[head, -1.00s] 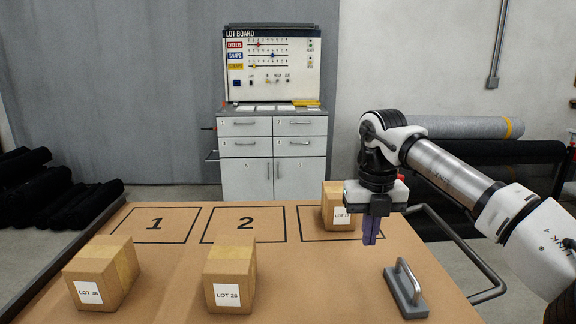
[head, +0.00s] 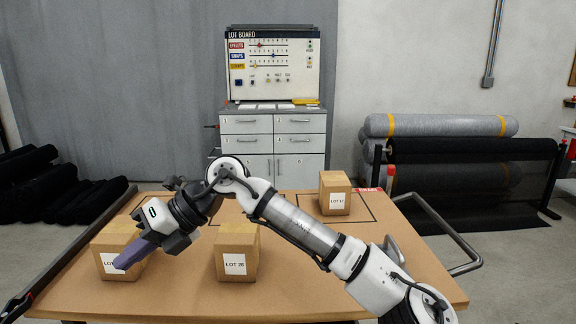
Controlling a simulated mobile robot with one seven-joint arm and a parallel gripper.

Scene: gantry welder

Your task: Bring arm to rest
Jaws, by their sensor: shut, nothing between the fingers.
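My arm reaches across the table from the lower right, bent at a raised elbow. My gripper (head: 128,258) is at the left, with its purple fingers shut and empty, pointing down and left. It overlaps the front of the LOT 38 box (head: 108,240) and covers part of its label; I cannot tell whether they touch. The LOT 17 box (head: 335,190) stands in the outlined square at the back right of the table.
The brown table (head: 290,290) has bare room in front of the boxes. A metal rail (head: 440,240) runs along its right side. A lot board (head: 275,65) on a grey cabinet (head: 255,140) stands behind. Dark rolls (head: 40,190) lie at left; a roll rack (head: 470,150) is at right.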

